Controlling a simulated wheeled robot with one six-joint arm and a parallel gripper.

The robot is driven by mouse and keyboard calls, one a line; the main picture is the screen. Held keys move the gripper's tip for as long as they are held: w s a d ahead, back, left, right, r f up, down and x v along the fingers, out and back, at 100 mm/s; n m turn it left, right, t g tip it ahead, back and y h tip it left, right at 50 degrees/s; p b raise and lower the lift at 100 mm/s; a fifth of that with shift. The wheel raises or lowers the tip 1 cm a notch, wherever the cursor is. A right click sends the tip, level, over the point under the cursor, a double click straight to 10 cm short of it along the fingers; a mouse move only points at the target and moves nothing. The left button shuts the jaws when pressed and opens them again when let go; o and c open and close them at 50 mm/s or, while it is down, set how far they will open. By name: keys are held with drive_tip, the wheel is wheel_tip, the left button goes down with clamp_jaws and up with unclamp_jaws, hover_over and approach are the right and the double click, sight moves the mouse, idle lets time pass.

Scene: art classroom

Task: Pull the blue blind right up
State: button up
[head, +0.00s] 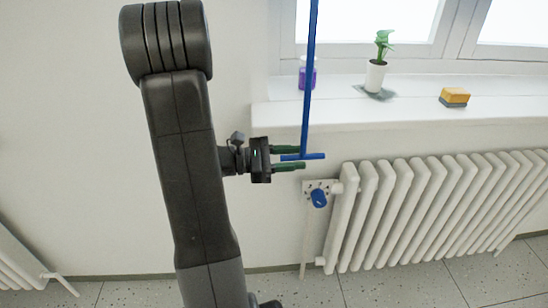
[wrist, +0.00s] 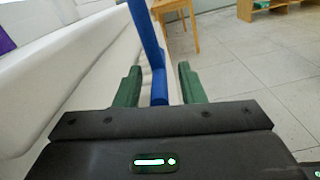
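A blue cord or rod (head: 309,75) hangs down in front of the window and ends in a short blue crossbar (head: 316,156). The blind itself is out of view above. My gripper (head: 302,157) has two green fingers, one above and one below the crossbar in the head view. In the wrist view my gripper (wrist: 159,80) is open, and the blue pull (wrist: 158,88) stands between the fingers with a gap on each side. The fingers do not appear to press on it.
Right of the gripper are a white sill (head: 415,108) with a purple jar (head: 308,76), a potted plant (head: 375,76) and a sponge (head: 454,97). Below are a white radiator (head: 420,205) and its blue valve knob (head: 319,198). A wooden table (wrist: 178,8) stands on open floor.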

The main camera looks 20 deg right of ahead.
drive_tip(key=v, duration=1.3)
drive_tip(key=shift+a+p, duration=0.25)
drive_tip(key=shift+p, duration=0.15)
clamp_jaws()
